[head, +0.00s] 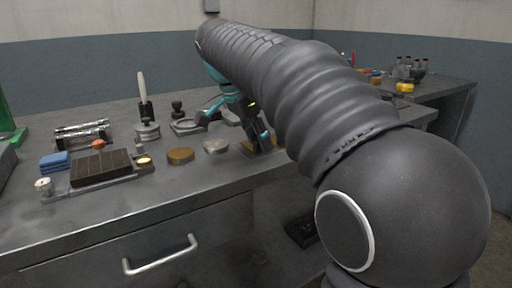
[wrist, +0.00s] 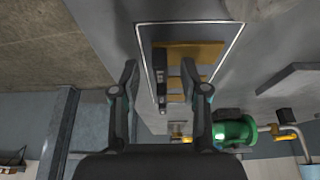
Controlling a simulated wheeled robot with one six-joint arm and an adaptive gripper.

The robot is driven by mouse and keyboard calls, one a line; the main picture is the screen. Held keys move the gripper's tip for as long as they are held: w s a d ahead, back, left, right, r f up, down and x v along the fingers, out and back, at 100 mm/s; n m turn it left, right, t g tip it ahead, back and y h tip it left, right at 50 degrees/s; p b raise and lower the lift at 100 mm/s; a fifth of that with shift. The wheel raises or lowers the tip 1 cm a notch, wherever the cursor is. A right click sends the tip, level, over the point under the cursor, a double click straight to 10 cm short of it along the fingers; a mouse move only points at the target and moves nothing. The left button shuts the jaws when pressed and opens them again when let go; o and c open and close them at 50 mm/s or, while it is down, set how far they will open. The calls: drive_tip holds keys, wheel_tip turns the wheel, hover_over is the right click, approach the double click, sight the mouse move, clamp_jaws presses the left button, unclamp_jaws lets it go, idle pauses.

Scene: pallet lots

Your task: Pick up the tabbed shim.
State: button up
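What looks like the tabbed shim is a flat, brass-coloured piece (wrist: 205,50) with strips or tabs, lying inside a white-outlined dark rectangle in the wrist view. A tan-brown edge beside the gripper in the head view (head: 248,148) may be the same piece; the arm and fingers hide most of it. My gripper (wrist: 160,68) is open, its two fingers apart with nothing held between them. The piece lies beyond the fingertips and off to the right of their middle. In the head view my gripper (head: 256,133) is low over the bench's right part.
A dark upright part (wrist: 161,75) shows between the fingertips. The bench front is mostly clear.

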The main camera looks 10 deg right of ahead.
clamp_jaws()
